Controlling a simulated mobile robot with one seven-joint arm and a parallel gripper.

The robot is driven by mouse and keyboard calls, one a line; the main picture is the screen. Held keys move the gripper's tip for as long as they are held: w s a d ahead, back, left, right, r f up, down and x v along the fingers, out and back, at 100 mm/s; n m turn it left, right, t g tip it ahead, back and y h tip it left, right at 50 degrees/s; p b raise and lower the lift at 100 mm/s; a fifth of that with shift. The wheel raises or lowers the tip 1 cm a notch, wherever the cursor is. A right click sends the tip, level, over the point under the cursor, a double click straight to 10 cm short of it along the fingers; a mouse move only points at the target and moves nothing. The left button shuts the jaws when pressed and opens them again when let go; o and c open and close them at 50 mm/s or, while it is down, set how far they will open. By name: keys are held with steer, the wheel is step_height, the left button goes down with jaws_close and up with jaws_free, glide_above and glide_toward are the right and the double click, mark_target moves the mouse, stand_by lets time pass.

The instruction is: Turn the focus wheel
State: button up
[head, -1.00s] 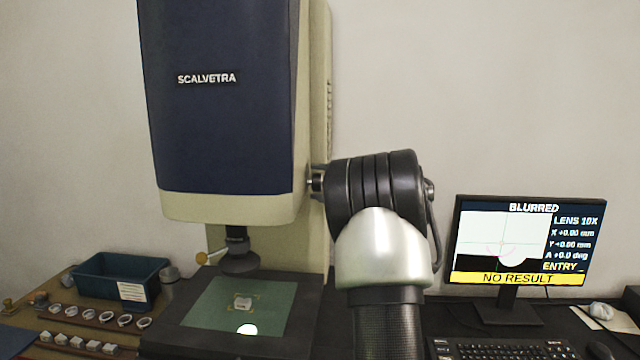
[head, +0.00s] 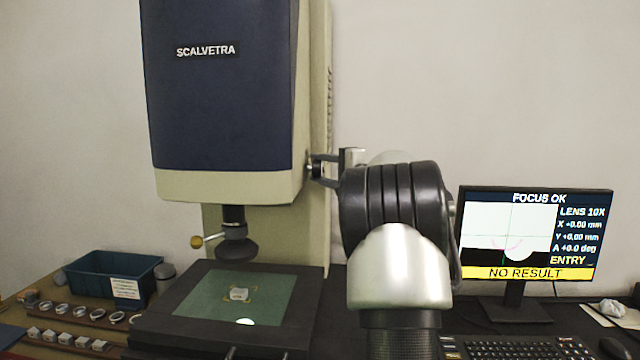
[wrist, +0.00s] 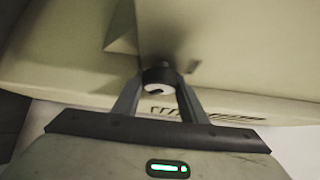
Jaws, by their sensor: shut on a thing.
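The focus wheel (wrist: 159,78) is a small round knob with a dark rim and pale face on the side of the cream machine housing. In the wrist view my gripper (wrist: 160,88) is shut on it, one finger on each side. In the head view my gripper (head: 322,168) meets the right side of the SCALVETRA machine (head: 222,95), and the wheel is mostly hidden there. The monitor (head: 535,242) reads FOCUS OK, LENS 10X and NO RESULT, with a pale round shape at the picture's lower middle.
A small pale part (head: 239,294) lies on the green stage plate (head: 205,308) below the lens (head: 236,245). A blue bin (head: 85,278), several rings and several pale blocks stand at the left. A keyboard (head: 525,348) and mouse (head: 613,348) lie at the right.

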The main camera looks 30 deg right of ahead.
steer(key=o, duration=1.1)
steer(key=shift+c, duration=0.2)
steer(key=s+d, duration=0.2)
steer(key=s, duration=1.5)
steer(key=shift+s+d+r+b, duration=0.15)
steer(key=shift+d+b, duration=0.05)
steer(key=shift+b, duration=0.1)
